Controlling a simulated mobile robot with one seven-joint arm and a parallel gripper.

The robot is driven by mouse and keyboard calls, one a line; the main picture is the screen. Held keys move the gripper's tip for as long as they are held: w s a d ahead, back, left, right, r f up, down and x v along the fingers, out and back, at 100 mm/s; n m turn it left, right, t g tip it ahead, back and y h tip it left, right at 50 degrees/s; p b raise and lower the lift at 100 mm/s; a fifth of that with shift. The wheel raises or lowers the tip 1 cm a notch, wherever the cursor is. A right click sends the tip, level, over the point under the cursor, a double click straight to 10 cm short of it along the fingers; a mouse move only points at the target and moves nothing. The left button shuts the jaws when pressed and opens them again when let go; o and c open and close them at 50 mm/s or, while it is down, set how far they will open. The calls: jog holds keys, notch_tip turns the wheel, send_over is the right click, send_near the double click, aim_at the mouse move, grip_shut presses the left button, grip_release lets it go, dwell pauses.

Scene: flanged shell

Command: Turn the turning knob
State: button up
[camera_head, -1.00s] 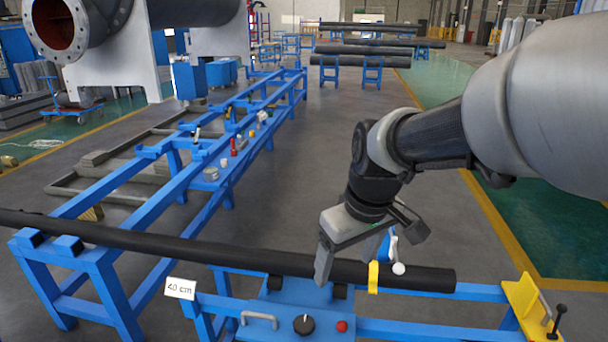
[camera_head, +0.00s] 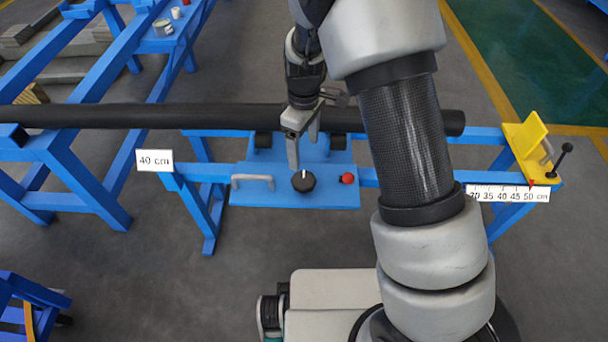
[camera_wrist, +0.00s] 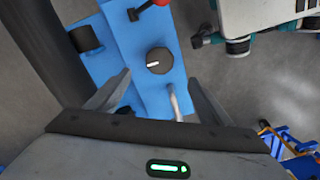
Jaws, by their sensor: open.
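The turning knob (camera_head: 303,181) is black and round with a white pointer line. I see no clear contact with the knob.
A black pipe (camera_head: 190,116) runs behind the panel. A yellow stop (camera_head: 527,145) with a lever and a scale (camera_head: 508,194) stand at the right. A "40 cm" sign (camera_head: 154,160) is at the left.

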aim_at(304, 179)
notch_tip(304, 179, down, 12)
jog(key=b, duration=0.2)
jog(key=shift+w+f+b, duration=0.1)
jog(key=shift+f+b, duration=0.1)
jog(key=shift+b, duration=0.15)
jog(key=c, duration=1.1)
